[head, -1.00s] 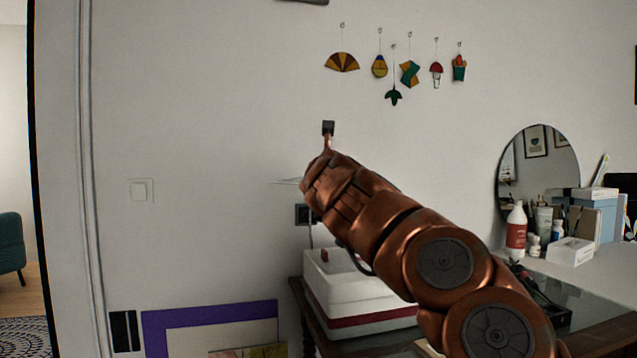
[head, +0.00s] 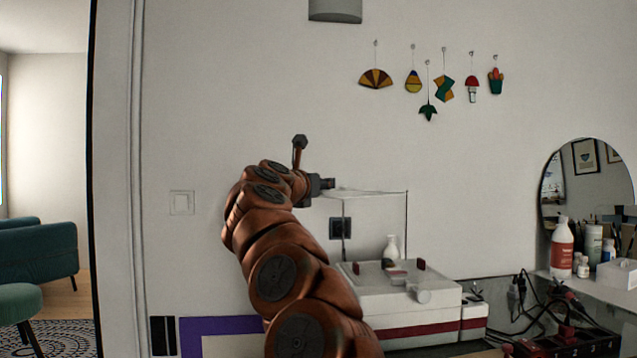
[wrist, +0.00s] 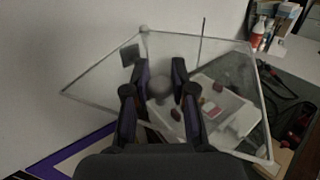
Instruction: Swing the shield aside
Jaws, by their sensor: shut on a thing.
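The shield (head: 375,192) is a clear panel with thin pale edges, standing out from the wall above a white machine (head: 408,285) with a dark red band. In the wrist view the shield (wrist: 252,95) spreads wide under my gripper, and the machine shows through it. My gripper (head: 328,184) is at the left end of the shield's top edge in the head view. In the wrist view my gripper (wrist: 160,72) has its dark fingers on both sides of a grey round knob (wrist: 160,87) and is shut on it. The exact contact is dim.
A purple-edged frame (head: 222,328) leans at the wall's foot. A dark socket (head: 340,228) is on the wall behind the shield.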

